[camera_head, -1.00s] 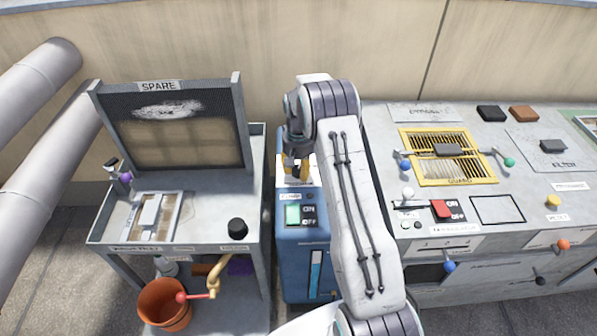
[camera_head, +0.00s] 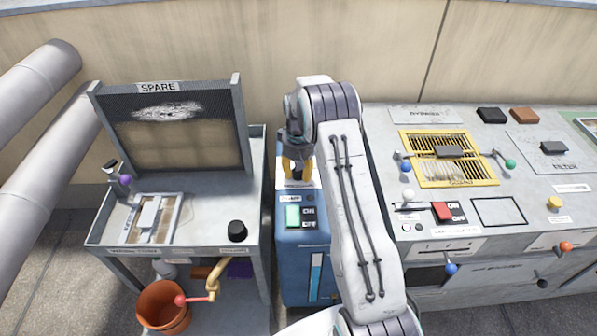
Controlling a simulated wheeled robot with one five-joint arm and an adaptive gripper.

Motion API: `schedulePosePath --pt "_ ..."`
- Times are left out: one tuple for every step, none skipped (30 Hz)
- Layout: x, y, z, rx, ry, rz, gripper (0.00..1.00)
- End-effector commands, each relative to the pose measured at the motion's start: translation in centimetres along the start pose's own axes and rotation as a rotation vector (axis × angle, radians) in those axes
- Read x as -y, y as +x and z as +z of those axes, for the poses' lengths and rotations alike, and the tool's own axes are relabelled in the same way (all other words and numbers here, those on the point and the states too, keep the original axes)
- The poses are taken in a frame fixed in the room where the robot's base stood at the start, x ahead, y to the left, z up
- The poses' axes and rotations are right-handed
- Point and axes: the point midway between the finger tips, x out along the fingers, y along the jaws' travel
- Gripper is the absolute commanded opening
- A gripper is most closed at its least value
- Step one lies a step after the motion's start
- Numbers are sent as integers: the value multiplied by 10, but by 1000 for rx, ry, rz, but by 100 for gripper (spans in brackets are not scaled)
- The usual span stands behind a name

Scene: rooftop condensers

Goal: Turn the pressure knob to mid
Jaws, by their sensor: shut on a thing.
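My gripper (camera_head: 297,168) points down over the top of the blue machine (camera_head: 302,250), behind its green ON/OFF switch (camera_head: 293,217). Its yellow fingers are shut on a small dark knob (camera_head: 297,174), mostly hidden between them. A white plate (camera_head: 284,178) shows beneath the fingers. I cannot read the dial marks or tell where the knob points. A blue level gauge (camera_head: 316,277) runs down the machine's front.
Left is a grey bench with a SPARE filter screen (camera_head: 188,140), a black knob (camera_head: 237,230), a spray bottle (camera_head: 116,180) and an orange bucket (camera_head: 163,306) below. Right is a grey counter with a yellow guard grille (camera_head: 450,172) and a red switch (camera_head: 441,211).

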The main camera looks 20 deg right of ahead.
Motion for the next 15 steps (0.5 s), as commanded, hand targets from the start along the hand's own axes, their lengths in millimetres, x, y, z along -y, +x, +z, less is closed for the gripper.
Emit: schedulePosePath --pt "0 3 3 11 0 -1 5" --pt "0 3 3 11 0 -1 5" --pt "0 3 3 11 0 -1 5" --pt "0 3 3 11 0 -1 39" --pt "0 3 3 11 0 -1 42" --pt "0 3 3 10 1 -1 45" --pt "0 3 3 9 1 -1 48" --pt "0 2 2 9 1 -1 51" --pt "0 2 2 7 1 -1 54" --pt "0 2 2 7 1 -1 57" --pt "0 2 2 6 1 -1 59" --pt "0 2 2 5 1 0 63" --pt "0 1 1 5 1 0 64" --pt "0 1 1 4 1 0 64" --pt "0 1 1 4 1 0 64"
